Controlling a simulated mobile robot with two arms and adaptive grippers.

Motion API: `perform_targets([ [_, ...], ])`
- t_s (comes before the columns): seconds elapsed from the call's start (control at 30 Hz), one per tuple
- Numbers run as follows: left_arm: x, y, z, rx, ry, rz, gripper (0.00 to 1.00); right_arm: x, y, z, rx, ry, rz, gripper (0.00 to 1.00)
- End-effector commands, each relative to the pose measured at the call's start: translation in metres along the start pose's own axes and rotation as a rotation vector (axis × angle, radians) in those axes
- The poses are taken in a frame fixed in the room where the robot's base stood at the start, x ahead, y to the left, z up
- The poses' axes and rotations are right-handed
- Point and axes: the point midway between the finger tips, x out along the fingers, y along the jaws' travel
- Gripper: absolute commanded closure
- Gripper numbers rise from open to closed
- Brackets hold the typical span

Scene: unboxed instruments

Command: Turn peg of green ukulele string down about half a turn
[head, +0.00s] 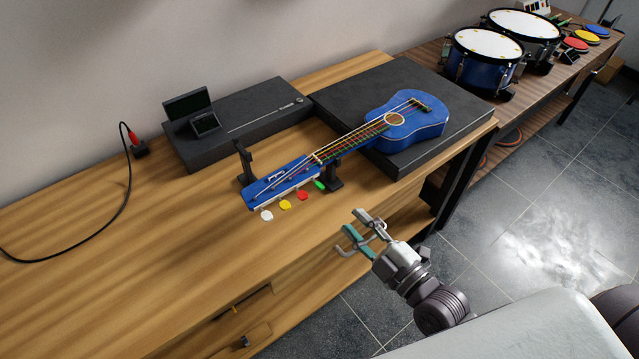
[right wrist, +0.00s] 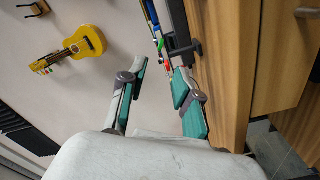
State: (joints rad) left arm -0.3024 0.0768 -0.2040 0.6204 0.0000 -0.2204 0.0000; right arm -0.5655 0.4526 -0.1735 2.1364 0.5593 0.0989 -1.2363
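The blue ukulele (head: 403,125) lies with its body on a black slab and its neck held up by black supports. Its head (head: 262,190) points to the lower left. White, yellow, red and green pegs stick out along its near side; the green peg (head: 320,185) is the rightmost. My right gripper (head: 354,231) is open and empty, to the lower right of the green peg and apart from it. In the right wrist view my right gripper (right wrist: 160,77) also shows open, with the ukulele's neck (right wrist: 152,14) and small coloured parts beyond its fingertips. My left gripper is not in view.
A black support (head: 333,174) stands close beside the green peg. The black slab (head: 380,85) and a black tuner box (head: 240,120) lie behind. The wooden tabletop (head: 150,255) is clear at the front left. A yellow ukulele (right wrist: 70,48) hangs on the wall.

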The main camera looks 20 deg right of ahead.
Motion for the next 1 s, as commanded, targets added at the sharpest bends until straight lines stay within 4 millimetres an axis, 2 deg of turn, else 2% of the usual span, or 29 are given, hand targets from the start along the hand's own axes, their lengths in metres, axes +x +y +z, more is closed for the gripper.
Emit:
perform_targets([
  [0.17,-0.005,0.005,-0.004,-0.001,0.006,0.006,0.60,0.036,0.002,-0.001,0.003,0.001,0.005,0.68],
  [0.5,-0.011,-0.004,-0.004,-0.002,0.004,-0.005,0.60,0.103,0.001,-0.001,0.003,0.000,0.000,0.68],
  [0.7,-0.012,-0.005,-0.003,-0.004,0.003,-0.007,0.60,0.122,0.000,0.001,0.003,-0.001,-0.001,0.68],
  [1.0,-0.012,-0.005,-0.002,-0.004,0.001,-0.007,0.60,0.126,-0.001,0.001,0.003,-0.002,-0.003,0.68],
])
